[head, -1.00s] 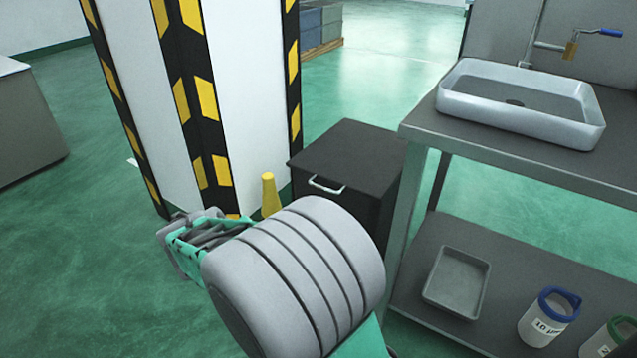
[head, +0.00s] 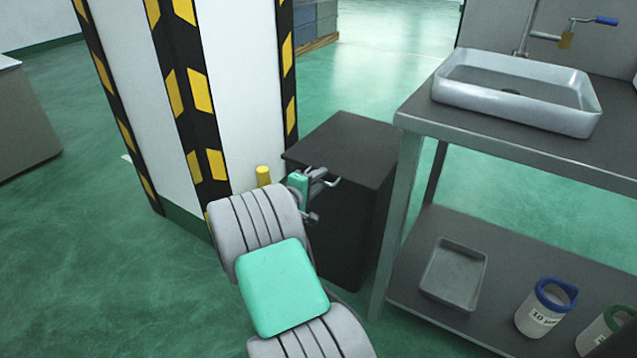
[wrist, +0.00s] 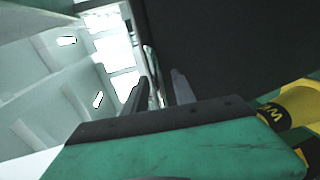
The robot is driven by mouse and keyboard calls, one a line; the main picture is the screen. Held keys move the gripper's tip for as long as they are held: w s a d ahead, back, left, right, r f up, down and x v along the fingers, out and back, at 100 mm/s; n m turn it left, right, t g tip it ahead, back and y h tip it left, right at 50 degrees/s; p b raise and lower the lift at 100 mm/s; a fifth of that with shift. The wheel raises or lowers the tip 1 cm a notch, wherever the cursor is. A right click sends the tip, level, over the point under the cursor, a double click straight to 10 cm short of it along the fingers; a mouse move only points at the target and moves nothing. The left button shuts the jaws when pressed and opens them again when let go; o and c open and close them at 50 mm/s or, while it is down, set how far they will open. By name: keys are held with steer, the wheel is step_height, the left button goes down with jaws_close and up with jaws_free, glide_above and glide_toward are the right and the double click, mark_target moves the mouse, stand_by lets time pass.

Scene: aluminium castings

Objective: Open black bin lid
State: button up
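The black bin (head: 350,215) stands left of the sink bench, and its dark lid (head: 345,142) is down. A pale handle (head: 334,182) is at the lid's front edge, partly hidden by my gripper. My gripper (head: 318,180) is right at the handle in the head view. In the wrist view my gripper (wrist: 158,92) has its two dark fingers apart. The dark bin (wrist: 225,50) fills the upper right there. A thin bar seems to lie just beyond the fingers; I cannot tell whether it is between them.
The bench (head: 500,145) with a sink (head: 515,92) is close on the right. Its lower shelf holds a tray (head: 454,273) and lidded containers (head: 546,307). Floor at left is free.

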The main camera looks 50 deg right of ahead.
steer(key=shift+c, duration=0.2)
jaws_close()
stand_by(1.1)
